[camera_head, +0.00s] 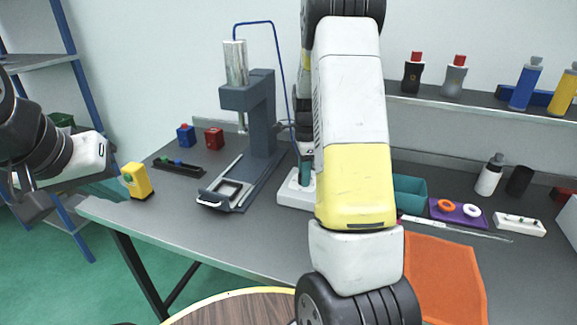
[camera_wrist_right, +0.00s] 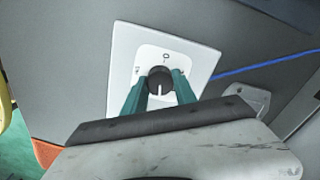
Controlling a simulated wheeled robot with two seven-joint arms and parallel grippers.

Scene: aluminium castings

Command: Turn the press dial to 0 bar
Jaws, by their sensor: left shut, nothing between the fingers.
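The press dial (camera_wrist_right: 160,80) is a round black knob on a white square plate (camera_wrist_right: 122,55). Its white pointer line is towards the bottom of the right wrist view; a printed mark like a 0 is above the knob. My right gripper (camera_wrist_right: 160,84) has its teal fingers on either side of the knob; I cannot tell whether they press on it. In the head view the plate (camera_head: 292,197) is on the table, and my right arm hides the knob. My left gripper (camera_head: 24,186) is shut and empty at the far left, off the table.
The grey press (camera_head: 262,115) stands left of the plate, with a blue hose (camera_head: 281,65). A yellow block (camera_head: 137,181) is at the table's left edge. A teal bin (camera_head: 410,190), a purple tray (camera_head: 445,216) and an orange mat (camera_head: 440,275) are to the right.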

